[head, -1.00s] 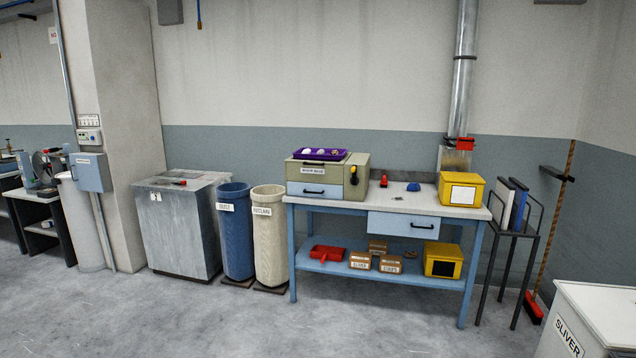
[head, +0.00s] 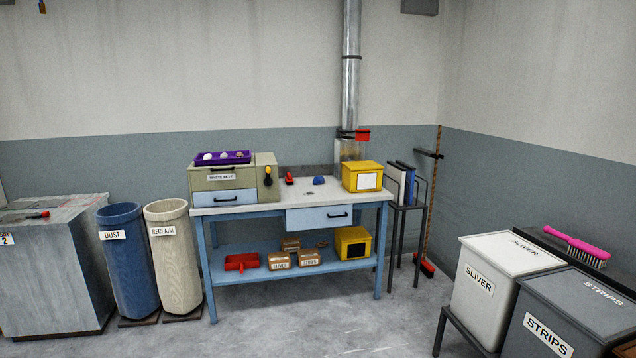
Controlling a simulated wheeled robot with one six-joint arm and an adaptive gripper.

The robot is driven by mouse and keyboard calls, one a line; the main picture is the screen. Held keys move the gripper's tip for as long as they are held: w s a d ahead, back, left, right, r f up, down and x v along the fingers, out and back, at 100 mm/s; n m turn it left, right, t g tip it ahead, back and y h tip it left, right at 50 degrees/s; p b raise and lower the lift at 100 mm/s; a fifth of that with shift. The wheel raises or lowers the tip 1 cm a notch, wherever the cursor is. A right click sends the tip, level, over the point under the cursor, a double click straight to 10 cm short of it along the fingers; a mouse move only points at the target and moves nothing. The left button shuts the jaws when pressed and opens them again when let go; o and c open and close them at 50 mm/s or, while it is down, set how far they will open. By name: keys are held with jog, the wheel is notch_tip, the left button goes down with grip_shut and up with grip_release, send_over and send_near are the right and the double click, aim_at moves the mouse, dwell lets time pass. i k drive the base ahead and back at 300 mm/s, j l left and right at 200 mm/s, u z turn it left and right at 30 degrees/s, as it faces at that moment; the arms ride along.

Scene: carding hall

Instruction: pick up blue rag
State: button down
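A small blue bunched thing, which looks like the blue rag (head: 319,181), lies on the grey top of the blue workbench (head: 262,208). It sits between a small red object (head: 289,178) and a yellow box (head: 362,177), apart from both. My gripper is not in the head view, so its state does not show.
A beige drawer cabinet with a purple tray (head: 222,158) stands on the bench's left. Blue (head: 133,265) and cream (head: 174,262) bins stand left of the bench. White (head: 495,285) and grey (head: 565,320) lidded bins are at right. The floor before the bench is open.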

aim_at(319, 179)
jog(key=u, duration=0.3)
jog(key=i+l+u, duration=0.65)
jog(key=i+l, duration=0.3)
jog(key=i+l+u, duration=0.15)
jog(key=l, duration=0.25)
jog(key=i+l, duration=0.4)
jog(key=i+l+u, duration=0.15)
jog(key=i+l, duration=0.35)
jog(key=l, duration=0.25)
jog(key=u, duration=0.05)
